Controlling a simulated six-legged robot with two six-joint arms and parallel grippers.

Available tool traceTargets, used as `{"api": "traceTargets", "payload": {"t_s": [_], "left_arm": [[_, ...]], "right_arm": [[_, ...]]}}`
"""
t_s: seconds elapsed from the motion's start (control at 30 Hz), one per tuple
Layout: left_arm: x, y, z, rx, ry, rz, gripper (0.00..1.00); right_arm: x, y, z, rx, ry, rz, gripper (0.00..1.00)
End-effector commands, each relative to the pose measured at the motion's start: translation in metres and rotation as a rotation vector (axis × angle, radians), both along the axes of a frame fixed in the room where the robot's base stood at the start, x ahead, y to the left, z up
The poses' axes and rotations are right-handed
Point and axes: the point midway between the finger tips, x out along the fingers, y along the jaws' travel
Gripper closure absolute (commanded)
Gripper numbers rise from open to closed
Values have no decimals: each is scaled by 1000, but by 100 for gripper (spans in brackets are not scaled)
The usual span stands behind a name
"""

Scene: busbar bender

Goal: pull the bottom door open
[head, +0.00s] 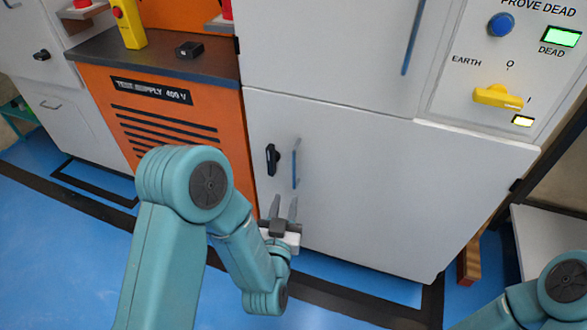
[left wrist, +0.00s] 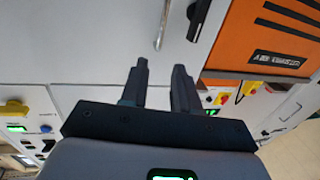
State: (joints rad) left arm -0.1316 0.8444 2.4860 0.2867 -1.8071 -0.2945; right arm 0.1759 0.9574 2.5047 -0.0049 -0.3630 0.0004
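The bottom door (head: 370,185) is a large light grey panel on the cabinet, and it looks shut. A vertical blue bar handle (head: 295,165) is near its left edge, with a black latch knob (head: 272,159) just left of it. My left gripper (head: 284,208) is just below the handle, its two fingers apart, pointing up, with nothing between them. In the left wrist view the open fingers (left wrist: 161,78) point toward the door, with the bar handle (left wrist: 163,25) ahead and the black knob (left wrist: 198,18) to its right. My right gripper is not in view; only part of my right arm shows.
Left of the door is an orange test supply cabinet (head: 130,78) with a dark top. Above right is a panel with a blue button (head: 501,24) and a yellow switch (head: 497,96). A white table (head: 550,235) stands at the right. Blue floor (head: 60,240) is open in front.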

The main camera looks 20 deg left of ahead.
Motion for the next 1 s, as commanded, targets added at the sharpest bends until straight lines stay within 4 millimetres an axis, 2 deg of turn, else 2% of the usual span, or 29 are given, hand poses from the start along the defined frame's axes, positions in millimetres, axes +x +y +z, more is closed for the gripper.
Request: {"api": "traceTargets", "payload": {"t_s": [0.6,0.8,1.0], "left_arm": [[126,21,0,-1,-1,6,70],[147,24,1,-1,0,5,70],[151,25,1,0,2,4,70]], "right_arm": [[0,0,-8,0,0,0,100],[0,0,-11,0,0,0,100],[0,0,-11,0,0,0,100]]}}
